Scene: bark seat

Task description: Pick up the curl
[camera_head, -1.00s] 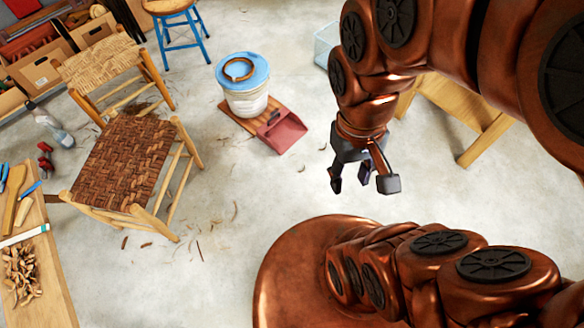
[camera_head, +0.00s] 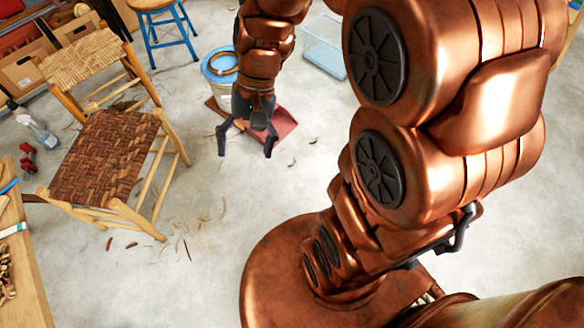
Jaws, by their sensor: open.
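Several thin brown bark curls lie scattered on the pale floor; I cannot tell which one the task means. One curl (camera_head: 224,208) lies below and left of my gripper, and a dark curl (camera_head: 187,250) lies further down, near the chair's front legs. Small scraps (camera_head: 291,163) lie just right of the gripper. My gripper (camera_head: 246,149) is open and empty, its fingers pointing down in front of the bucket and dustpan.
A woven-seat chair (camera_head: 105,155) is at left, a workbench (camera_head: 32,265) at lower left. A blue stool (camera_head: 170,35) and clear bin (camera_head: 325,50) are behind. Floor below the gripper is mostly clear.

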